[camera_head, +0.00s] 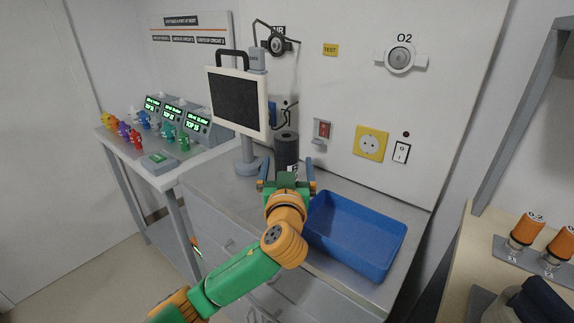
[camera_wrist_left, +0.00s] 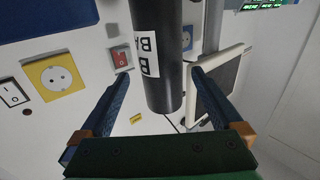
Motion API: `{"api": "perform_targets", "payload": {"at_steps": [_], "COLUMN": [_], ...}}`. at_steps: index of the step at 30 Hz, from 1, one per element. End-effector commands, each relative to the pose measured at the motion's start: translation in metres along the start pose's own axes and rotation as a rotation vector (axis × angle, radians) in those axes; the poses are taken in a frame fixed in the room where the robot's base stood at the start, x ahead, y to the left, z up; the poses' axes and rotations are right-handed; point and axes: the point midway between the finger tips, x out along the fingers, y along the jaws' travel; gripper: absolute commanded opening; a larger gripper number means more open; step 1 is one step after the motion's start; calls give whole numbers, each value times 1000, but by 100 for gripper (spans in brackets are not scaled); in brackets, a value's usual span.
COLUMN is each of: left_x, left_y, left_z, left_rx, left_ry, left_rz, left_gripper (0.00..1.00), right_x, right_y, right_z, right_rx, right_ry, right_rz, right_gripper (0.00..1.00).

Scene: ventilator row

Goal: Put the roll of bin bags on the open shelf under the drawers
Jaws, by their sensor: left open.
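The roll of bin bags (camera_head: 287,146) is a dark grey cylinder standing upright on the steel counter, just right of the monitor stand. In the left wrist view the roll (camera_wrist_left: 167,40) shows with a white label, partly cut off by the frame. My left gripper (camera_head: 287,170) is open, on the near side of the roll, with its fingers pointing at it. In the left wrist view the roll appears between the two blue fingers, with gaps on both sides. The drawers (camera_head: 218,225) are shut under the counter. The open shelf below them cannot be made out. My right gripper is not in view.
A blue tray (camera_head: 357,232) sits on the counter right of my left gripper. The monitor (camera_head: 238,100) stands close left of the roll. The wall behind carries a yellow socket (camera_head: 371,143) and switches. A side table (camera_head: 165,178) with small coloured items stands left.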

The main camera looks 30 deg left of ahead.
Motion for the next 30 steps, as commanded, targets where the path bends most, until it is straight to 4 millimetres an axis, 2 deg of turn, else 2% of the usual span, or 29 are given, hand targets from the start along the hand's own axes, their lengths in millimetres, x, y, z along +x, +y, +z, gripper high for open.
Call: {"api": "perform_targets", "payload": {"at_steps": [3,6,13,14,24,25,30], "left_x": [25,38,42,42,41,41,41], "left_y": [-4,-4,-3,-3,-3,-3,-3], "left_z": [-4,-2,-1,-1,-1,-1,-1], "left_rx": [3,1,-1,-1,-1,-1,-1], "left_ry": [0,-1,-1,-1,-2,-1,-1], "left_rz": [-4,-3,0,0,0,0,0], "left_gripper": [100,100,100,95,3,0,0], "right_x": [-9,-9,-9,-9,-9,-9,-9], "right_y": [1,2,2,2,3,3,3], "right_z": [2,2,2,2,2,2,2], "right_rx": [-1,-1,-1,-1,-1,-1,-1], "right_ry": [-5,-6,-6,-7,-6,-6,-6], "right_rz": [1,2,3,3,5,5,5], "right_gripper": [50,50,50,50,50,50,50]}}
